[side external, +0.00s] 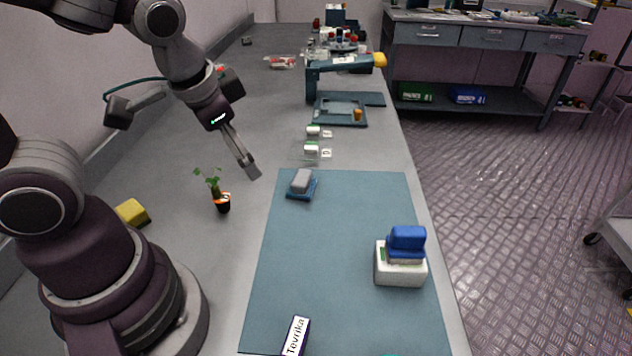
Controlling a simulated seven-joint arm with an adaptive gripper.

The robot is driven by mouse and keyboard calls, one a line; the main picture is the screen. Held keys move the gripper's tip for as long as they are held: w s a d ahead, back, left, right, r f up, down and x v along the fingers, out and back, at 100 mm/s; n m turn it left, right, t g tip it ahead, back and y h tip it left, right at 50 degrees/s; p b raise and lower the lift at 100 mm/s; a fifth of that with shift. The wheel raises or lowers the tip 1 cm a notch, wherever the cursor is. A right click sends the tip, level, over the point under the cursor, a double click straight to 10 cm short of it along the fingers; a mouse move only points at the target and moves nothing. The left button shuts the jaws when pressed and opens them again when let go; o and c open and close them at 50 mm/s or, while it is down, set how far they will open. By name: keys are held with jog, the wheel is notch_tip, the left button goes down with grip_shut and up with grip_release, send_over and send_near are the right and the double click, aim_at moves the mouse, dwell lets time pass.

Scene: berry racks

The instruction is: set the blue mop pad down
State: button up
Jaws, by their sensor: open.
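A bright blue padded block, which looks like the blue mop pad (407,237), sits on top of a white box (400,269) at the right of the blue-grey mat. A thin pale layer shows between them. A smaller grey block on a dark blue base (302,184) rests near the mat's far left corner; I cannot rule out that this is the pad. My gripper (252,170) is open with nothing visible in it. It hangs above the bench, left of the grey block and apart from both. Its fingers overlap in this view, so the gap hardly shows.
The mat (330,265) has a clear middle. A small potted plant (222,201) stands left of it, with a yellow block (132,212) farther left. A blue stand (313,82) is farther back.

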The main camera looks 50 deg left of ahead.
notch_tip(320, 180, down, 6)
jog(key=w+a+m+y, duration=0.2)
jog(key=a+m+y, duration=0.1)
jog(key=m+y, duration=0.15)
jog(key=m+t+y, duration=0.2)
jog(key=m+t, duration=0.5)
jog(key=m, duration=1.5)
send_near(303, 175)
jog(key=shift+a, duration=0.7)
jog(key=shift+w+f+m+h, duration=0.2)
jog(key=shift+w+m+h, duration=0.05)
jog(key=shift+w+h, duration=0.1)
jog(key=x, duration=0.9)
jog(key=shift+w+a, duration=0.1)
jog(key=shift+w, duration=0.3)
